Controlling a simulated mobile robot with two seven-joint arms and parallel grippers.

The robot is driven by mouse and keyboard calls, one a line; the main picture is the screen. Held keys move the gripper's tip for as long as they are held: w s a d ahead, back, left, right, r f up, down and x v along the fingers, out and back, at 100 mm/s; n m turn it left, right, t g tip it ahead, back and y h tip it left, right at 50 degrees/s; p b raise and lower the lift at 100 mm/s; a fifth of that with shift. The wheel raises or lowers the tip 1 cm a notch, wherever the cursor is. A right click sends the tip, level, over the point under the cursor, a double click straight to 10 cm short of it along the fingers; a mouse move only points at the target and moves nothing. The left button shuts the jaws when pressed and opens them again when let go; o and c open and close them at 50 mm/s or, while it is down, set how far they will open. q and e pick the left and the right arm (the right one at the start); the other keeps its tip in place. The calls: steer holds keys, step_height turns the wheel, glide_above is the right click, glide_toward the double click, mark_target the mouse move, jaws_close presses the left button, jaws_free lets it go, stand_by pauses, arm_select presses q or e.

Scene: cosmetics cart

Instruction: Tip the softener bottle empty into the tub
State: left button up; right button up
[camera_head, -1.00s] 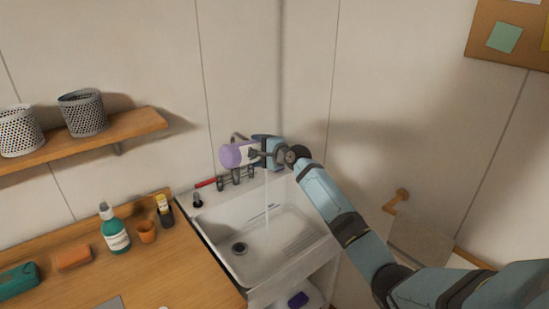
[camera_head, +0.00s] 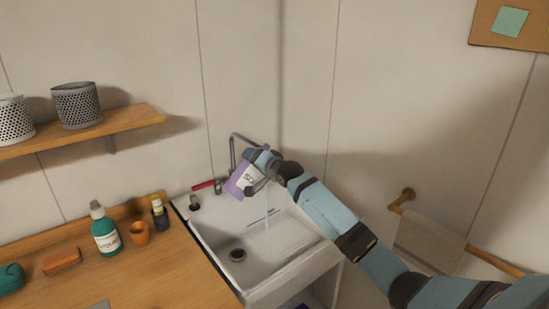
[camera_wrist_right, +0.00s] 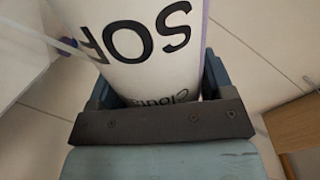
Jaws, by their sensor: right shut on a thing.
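The softener bottle (camera_head: 238,185) is purple with a white label and is tilted, in front of the tap over the back of the tub (camera_head: 275,284). My right gripper (camera_head: 257,172) is shut around it and holds it clear of the tub. A thin pale stream (camera_head: 267,232) falls into the tub. In the right wrist view the bottle's label (camera_wrist_right: 140,45) shows "SOF" between the jaws. The bottle's mouth is hidden in both views. My left gripper is not in view.
A green bottle (camera_head: 105,233), an orange cup (camera_head: 139,232) and a small dark bottle (camera_head: 159,215) stand on the wooden counter left. A towel (camera_head: 428,243) hangs on a rail at right.

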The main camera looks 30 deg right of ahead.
mark_target(251, 173)
steer(key=shift+d+f+n, duration=0.2)
steer(key=shift+f+n, duration=0.4)
steer(key=shift+n, duration=0.3)
steer(key=shift+a+f+n+t+h, duration=0.1)
steer(key=shift+f+n+t+h, duration=0.25)
steer(key=shift+n, duration=0.35)
steer(key=n, duration=0.1)
steer(key=a+f+n, duration=0.1)
steer(key=shift+s+a+f+n, duration=0.1)
steer(key=shift+s+a+n, duration=0.1)
steer(key=shift+n, duration=0.2)
steer(key=n, duration=0.1)
steer(key=n+b, duration=0.1)
steer(key=a+n+t, duration=0.1)
steer(key=shift+f+h, duration=0.25)
steer(key=shift+a+n, duration=0.1)
steer(key=shift+n, duration=0.2)
